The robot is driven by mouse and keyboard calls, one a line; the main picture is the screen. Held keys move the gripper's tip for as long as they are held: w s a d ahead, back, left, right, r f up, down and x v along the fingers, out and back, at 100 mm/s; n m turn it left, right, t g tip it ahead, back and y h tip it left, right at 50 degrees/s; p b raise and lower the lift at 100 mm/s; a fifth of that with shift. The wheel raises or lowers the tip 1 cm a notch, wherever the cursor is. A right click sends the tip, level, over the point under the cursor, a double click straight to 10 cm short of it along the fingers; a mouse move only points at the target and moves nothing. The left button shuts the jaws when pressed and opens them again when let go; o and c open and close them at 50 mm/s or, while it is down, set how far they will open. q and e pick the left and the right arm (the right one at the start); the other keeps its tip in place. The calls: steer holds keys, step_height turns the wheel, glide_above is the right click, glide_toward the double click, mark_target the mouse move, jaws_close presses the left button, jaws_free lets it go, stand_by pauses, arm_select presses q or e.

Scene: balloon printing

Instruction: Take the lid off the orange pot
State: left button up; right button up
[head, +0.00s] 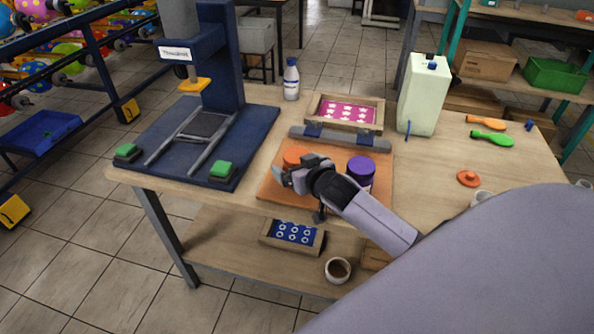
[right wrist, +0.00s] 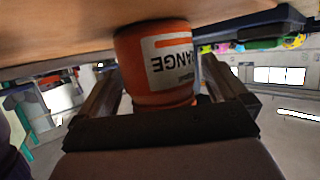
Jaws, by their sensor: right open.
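The orange pot (head: 295,154) stands on an orange-brown board (head: 270,188) on the table, partly hidden behind my right gripper (head: 290,180) in the head view. In the right wrist view the orange pot (right wrist: 155,65) appears upside down, with a white label, between the two spread fingers of my right gripper (right wrist: 160,80). The fingers are open, with gaps beside the pot. The pot's lid end is low in that picture, and the gripper body partly hides it. My left gripper is not in view.
A purple-lidded pot (head: 361,168) stands close right of my gripper. Behind are a grey bar (head: 340,139) and a pink-star screen frame (head: 345,112). A blue press (head: 215,120) is left, a pale canister (head: 424,95) right. A small orange disc (head: 468,178) lies farther right.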

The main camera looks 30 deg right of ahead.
steer(key=shift+w, duration=0.1)
steer(key=c, duration=1.1)
step_height(320, 180, up, 20)
steer(key=shift+r+p, duration=0.1)
steer(key=shift+p, duration=0.9)
steer(key=shift+o, duration=0.7)
steer(key=c, duration=0.5)
